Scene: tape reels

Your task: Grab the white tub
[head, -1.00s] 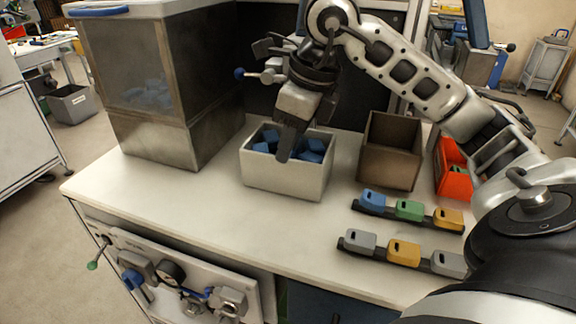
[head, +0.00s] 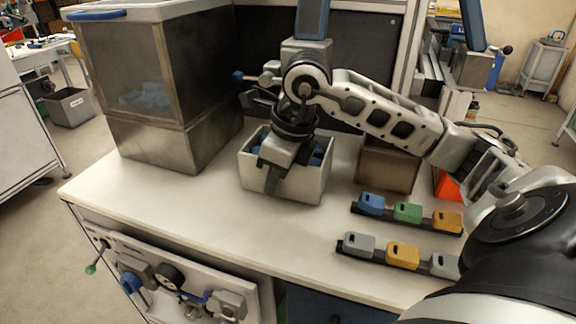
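The white tub (head: 307,190) stands upright on the bench top and holds several blue pieces (head: 317,155). My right gripper (head: 272,178) comes down over the tub's near side, left of its middle. A dark finger hangs in front of the tub's near wall. The other finger is hidden behind the gripper's body, so I cannot tell how far apart the fingers are or whether they touch the wall. My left gripper is not in view.
A large clear-sided bin (head: 165,130) stands left of the tub. A brown box (head: 388,172) and an orange bin (head: 446,187) are at right, partly behind my arm. Two rails with coloured blocks (head: 407,212) lie front right. The bench's front left (head: 150,200) is clear.

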